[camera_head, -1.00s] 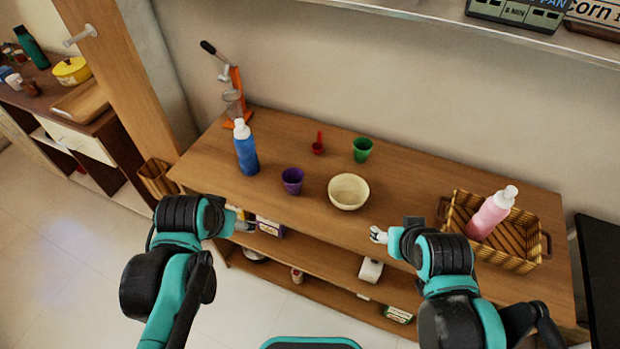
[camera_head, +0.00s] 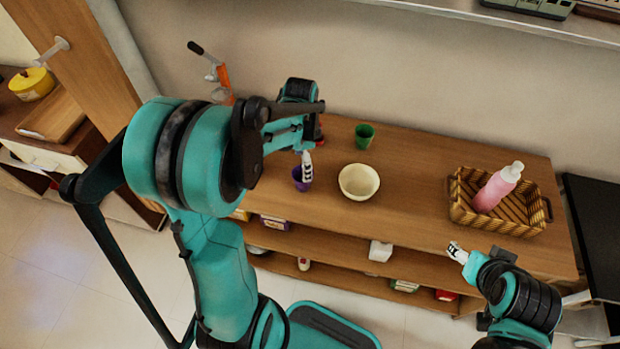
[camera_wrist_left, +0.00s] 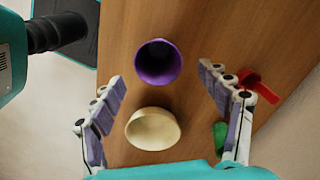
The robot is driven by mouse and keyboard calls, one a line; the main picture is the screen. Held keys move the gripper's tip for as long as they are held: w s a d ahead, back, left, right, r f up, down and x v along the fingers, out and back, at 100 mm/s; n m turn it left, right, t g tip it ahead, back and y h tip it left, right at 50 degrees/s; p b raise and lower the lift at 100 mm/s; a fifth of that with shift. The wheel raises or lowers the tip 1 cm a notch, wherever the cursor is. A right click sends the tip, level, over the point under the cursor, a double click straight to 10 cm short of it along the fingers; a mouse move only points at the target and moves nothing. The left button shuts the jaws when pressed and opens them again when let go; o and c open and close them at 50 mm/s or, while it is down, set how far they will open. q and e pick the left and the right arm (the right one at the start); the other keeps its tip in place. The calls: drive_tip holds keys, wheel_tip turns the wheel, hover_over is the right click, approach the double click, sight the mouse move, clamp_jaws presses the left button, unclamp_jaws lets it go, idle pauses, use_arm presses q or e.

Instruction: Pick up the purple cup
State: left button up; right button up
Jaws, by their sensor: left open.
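The purple cup (camera_head: 300,183) stands on the wooden counter, partly hidden by my left gripper (camera_head: 305,168) in the head view. In the left wrist view the purple cup (camera_wrist_left: 158,62) shows its open mouth, just ahead of the gap between the spread fingers of my left gripper (camera_wrist_left: 161,76). The fingers are open and empty, one on each side, with no contact visible. My right gripper (camera_head: 457,253) hangs empty by the counter's front edge at the right; its finger opening is too small to judge.
A cream bowl (camera_head: 359,182) stands right of the cup, with a green cup (camera_head: 364,135) behind it. A red item (camera_wrist_left: 262,86) lies near my left fingers. A wicker basket (camera_head: 460,208) holds a pink bottle (camera_head: 498,187). The counter between bowl and basket is clear.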

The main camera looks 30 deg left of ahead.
use_arm(q)
wheel_tip(320, 180, down, 6)
drive_tip(key=shift+s+f+b, duration=0.1)
drive_tip(key=shift+s+b, duration=0.05)
drive_tip(key=shift+b, duration=0.95)
drive_tip(key=c, duration=1.2)
